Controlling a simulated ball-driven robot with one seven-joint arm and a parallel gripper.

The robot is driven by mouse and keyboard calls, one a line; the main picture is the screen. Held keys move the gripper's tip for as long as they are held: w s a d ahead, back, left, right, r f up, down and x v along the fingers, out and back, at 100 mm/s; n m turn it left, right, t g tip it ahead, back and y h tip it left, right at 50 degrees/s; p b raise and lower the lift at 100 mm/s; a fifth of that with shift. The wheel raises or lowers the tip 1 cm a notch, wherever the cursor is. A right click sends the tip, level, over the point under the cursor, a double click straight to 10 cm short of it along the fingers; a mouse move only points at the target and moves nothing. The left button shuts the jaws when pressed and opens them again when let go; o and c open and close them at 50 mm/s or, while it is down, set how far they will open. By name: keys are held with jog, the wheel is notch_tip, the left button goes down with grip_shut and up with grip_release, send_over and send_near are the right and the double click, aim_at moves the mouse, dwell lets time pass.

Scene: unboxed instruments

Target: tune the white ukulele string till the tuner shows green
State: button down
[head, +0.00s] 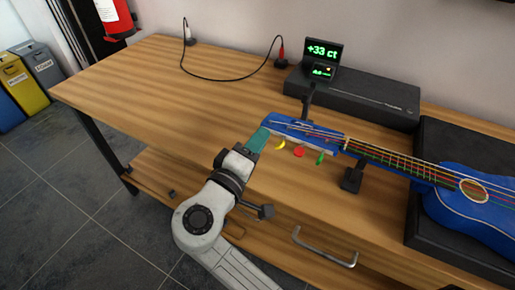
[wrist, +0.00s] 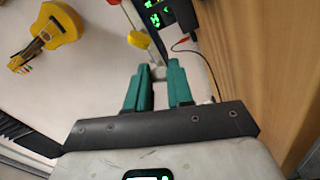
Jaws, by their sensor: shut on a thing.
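A blue ukulele (head: 455,205) lies at the right of the bench, its neck toward the left. Yellow (head: 279,144), red (head: 299,152) and green (head: 320,158) pegs show along the headstock's near side. My gripper (head: 262,134) has teal fingers at the headstock's left end. In the wrist view the fingers (wrist: 160,80) are shut on a small pale piece, apparently the white peg, mostly hidden between them. The yellow peg (wrist: 138,39) is just beyond. The tuner (head: 321,58) reads "+33 ct" in green digits, with a smaller lit strip and an orange dot below. The white string is hard to trace.
A black box (head: 350,95) stands behind the headstock. A black stand (head: 352,178) is under the neck, and a dark case (head: 425,222) under the body. A cable (head: 215,78) curves along the back. The bench's left part is clear. A yellow ukulele (wrist: 55,25) shows against a pale surface.

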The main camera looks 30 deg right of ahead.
jog(key=shift+m, duration=0.4)
jog(key=c, duration=1.3)
grip_release()
jog(key=shift+o, duration=0.2)
jog(key=v, duration=1)
jog(key=shift+s+a, duration=0.25)
jog(key=shift+a, duration=0.05)
